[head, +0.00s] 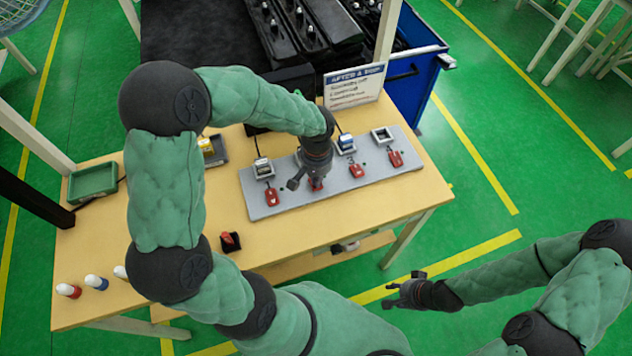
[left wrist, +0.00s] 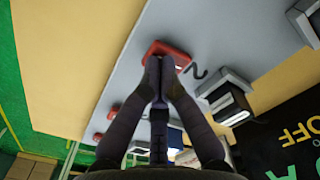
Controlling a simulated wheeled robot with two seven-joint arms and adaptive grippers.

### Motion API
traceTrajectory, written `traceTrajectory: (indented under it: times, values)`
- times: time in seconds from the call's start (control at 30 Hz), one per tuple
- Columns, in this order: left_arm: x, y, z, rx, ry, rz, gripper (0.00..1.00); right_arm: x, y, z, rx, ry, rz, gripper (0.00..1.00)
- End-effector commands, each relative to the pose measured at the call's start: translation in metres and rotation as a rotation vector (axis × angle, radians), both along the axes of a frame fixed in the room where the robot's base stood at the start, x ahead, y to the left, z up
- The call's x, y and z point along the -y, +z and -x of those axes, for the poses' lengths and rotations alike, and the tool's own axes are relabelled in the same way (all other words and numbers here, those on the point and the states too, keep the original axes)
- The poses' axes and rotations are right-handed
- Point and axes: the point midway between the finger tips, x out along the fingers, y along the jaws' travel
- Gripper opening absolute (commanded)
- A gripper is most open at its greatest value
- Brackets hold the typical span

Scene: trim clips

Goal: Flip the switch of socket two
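A grey socket board (head: 255,205) lies on the wooden table, with several red switches in a row along its near side. The switch of socket two (head: 316,185) is partly hidden under my left gripper (head: 305,184). My right gripper (head: 403,289) is open and empty, off the table's right side.
Neighbouring red switches (head: 271,197) (head: 357,170) sit close on both sides. Sockets with plugs line the board's far side; the right end socket (head: 382,134) looks empty. A sign (head: 355,86) stands behind. A green tray (head: 93,181) and a small red-topped block (head: 229,241) are further left.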

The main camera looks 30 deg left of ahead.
Motion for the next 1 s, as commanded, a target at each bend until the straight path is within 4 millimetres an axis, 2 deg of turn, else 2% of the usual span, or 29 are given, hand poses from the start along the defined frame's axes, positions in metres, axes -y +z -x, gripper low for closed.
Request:
traceTrajectory:
  times: [0.73, 1.0]
  values:
    - [-0.0001, -0.0104, 0.0, 0.0, 0.0, 0.0, 0.0, 0.0, -0.0086, 0.0, 0.0, 0.0, 0.0, 0.4]
    - [0.0002, -0.0013, 0.0002, 0.0, 0.0, 0.0, 0.0, 0.0, -0.0014, 0.0, 0.0, 0.0, 0.0, 0.4]
